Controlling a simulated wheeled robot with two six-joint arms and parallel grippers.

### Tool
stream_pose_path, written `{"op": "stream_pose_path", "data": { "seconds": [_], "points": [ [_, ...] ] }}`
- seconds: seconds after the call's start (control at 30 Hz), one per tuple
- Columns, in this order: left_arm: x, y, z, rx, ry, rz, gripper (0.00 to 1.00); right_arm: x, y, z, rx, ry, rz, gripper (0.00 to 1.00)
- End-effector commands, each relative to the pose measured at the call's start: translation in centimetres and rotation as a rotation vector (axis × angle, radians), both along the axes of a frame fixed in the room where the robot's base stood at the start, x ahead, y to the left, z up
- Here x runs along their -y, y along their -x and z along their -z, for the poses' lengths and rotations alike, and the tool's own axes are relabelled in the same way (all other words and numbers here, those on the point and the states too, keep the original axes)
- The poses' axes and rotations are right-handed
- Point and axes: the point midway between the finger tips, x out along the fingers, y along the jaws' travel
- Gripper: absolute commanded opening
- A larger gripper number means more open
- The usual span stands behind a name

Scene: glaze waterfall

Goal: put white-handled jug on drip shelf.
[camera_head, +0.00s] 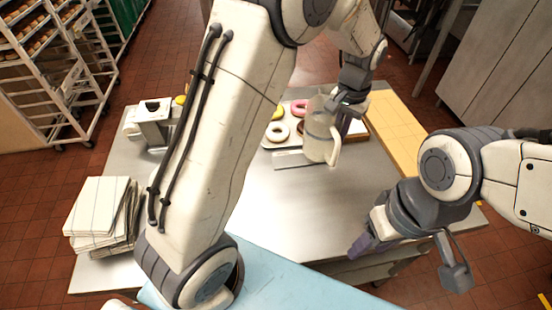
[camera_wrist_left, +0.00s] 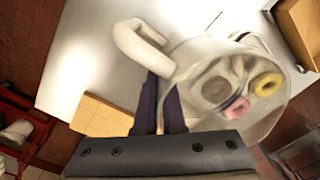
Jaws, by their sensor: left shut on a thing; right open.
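The white-handled jug (camera_head: 318,140) is see-through with a white handle. My left gripper (camera_head: 346,112) is shut on it and holds it upright over the steel table, in front of the doughnut tray. In the left wrist view, the jug (camera_wrist_left: 215,100) and its white handle (camera_wrist_left: 140,45) are at the fingers (camera_wrist_left: 162,105). I cannot tell the jug's exact height above the table. A flat grey strip (camera_head: 290,160) lies just left of the jug; I cannot tell whether it is the drip shelf. My right gripper (camera_head: 370,238) is open and empty above the table's right front.
A doughnut tray (camera_head: 283,132) is behind the jug. A yellowish board (camera_head: 396,125) lies along the right edge. A grey device (camera_head: 153,120) and stacked cloths (camera_head: 100,210) are at left. The table middle (camera_head: 290,205) is clear. My left arm hides part of the table.

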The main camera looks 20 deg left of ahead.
Motion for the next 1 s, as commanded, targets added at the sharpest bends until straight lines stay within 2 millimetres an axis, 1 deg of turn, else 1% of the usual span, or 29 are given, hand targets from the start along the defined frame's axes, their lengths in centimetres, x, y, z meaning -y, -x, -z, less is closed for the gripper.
{"op": "stream_pose_path", "data": {
  "seconds": [0.03, 0.1, 0.17, 0.27, 0.53, 0.7, 0.8, 0.93, 1.0],
  "points": [
    [0.0, 0.0, 1.0, 0.001, 0.000, -0.001, 0.00, 0.0, 0.0, 1.0, 0.000, 0.000, 0.001, 0.50],
    [-0.1, 0.0, 1.2, 0.001, 0.000, -0.001, 0.00, 0.0, 0.0, 1.3, 0.000, 0.000, 0.001, 0.50],
    [-0.3, 0.2, 1.4, 0.001, 0.000, -0.002, 0.00, 0.0, 0.0, 1.2, 0.000, 0.000, 0.001, 0.50],
    [-1.0, 1.3, 1.9, -0.003, -0.001, -0.003, 0.00, 0.0, 0.0, 0.6, 0.000, 0.000, 0.001, 0.50],
    [-4.5, 6.3, 5.3, -0.007, -0.001, -0.004, 0.00, 0.0, 0.0, -1.5, 0.000, 0.000, -0.003, 0.50],
    [-6.2, 8.7, 7.3, -0.004, -0.001, -0.004, 0.00, 0.0, 0.0, -2.2, 0.000, 0.000, -0.004, 0.50],
    [-6.7, 9.4, 7.9, -0.002, 0.000, -0.003, 0.00, 0.0, 0.0, -2.4, 0.000, 0.000, -0.005, 0.50],
    [-6.9, 9.6, 8.6, -0.002, 0.000, -0.002, 0.00, 0.0, 0.0, -2.6, 0.000, 0.000, -0.005, 0.50],
    [-6.9, 9.7, 9.4, -0.005, -0.001, -0.001, 0.00, 0.0, 0.0, -3.0, 0.001, 0.000, -0.006, 0.50]
  ]
}}
